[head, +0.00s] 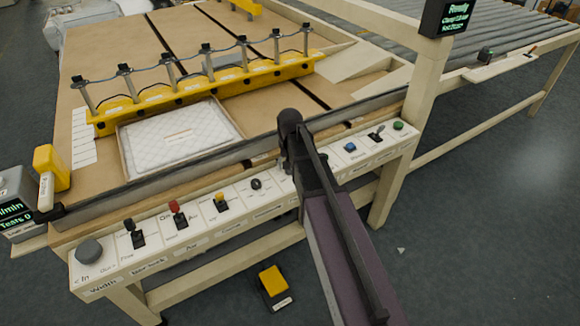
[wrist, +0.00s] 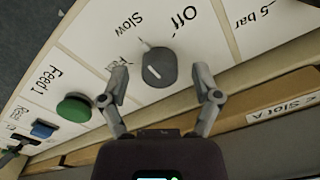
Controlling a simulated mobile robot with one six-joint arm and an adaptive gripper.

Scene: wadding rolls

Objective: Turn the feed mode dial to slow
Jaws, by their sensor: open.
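In the wrist view the feed mode dial (wrist: 161,68) is a dark grey knob with a white line on its cap. A pale tip at its upper left edge points roughly towards the printed word Slow (wrist: 131,31). The word Off (wrist: 184,18) is at its upper right, and a third label on its left is partly covered by a finger. My gripper (wrist: 162,88) is open, with one finger on each side of the dial; I cannot tell whether they touch it. In the head view my gripper (head: 291,155) is over the panel and the dial cannot be made out.
Beside the dial are a green button (wrist: 74,108) marked Feed and a blue button (wrist: 42,130). A post (head: 425,85) with a screen stands right.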

